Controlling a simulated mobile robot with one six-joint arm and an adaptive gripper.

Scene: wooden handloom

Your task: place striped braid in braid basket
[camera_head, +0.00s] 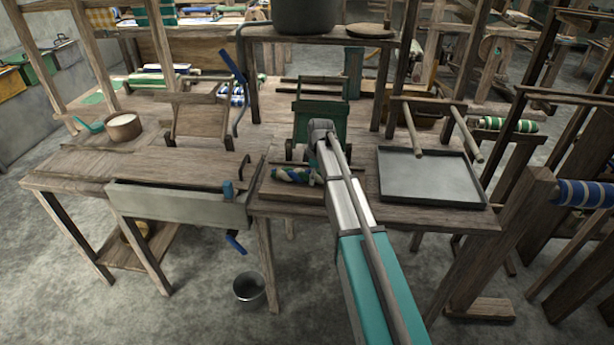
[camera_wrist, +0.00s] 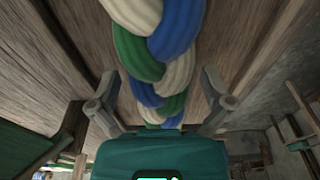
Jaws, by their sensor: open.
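The striped braid (camera_head: 292,174), with green, blue and cream strands, lies on a low wooden board on the bench, just left of my arm's end. In the wrist view the braid (camera_wrist: 158,60) runs from the top edge down between the two fingers of my gripper (camera_wrist: 160,92). My gripper is open, with one finger on each side of the braid and a visible gap to each. The teal gripper body hides the braid's near end there. In the head view my arm hides most of the gripper. I cannot make out for certain which thing is the braid basket.
A flat grey metal tray (camera_head: 432,178) lies on the bench to the right, with two wooden rods over its back edge. A green-panelled wooden frame (camera_head: 319,121) stands behind the braid. A grey trough (camera_head: 178,203) hangs at the front left. A metal bucket (camera_head: 249,289) stands on the floor.

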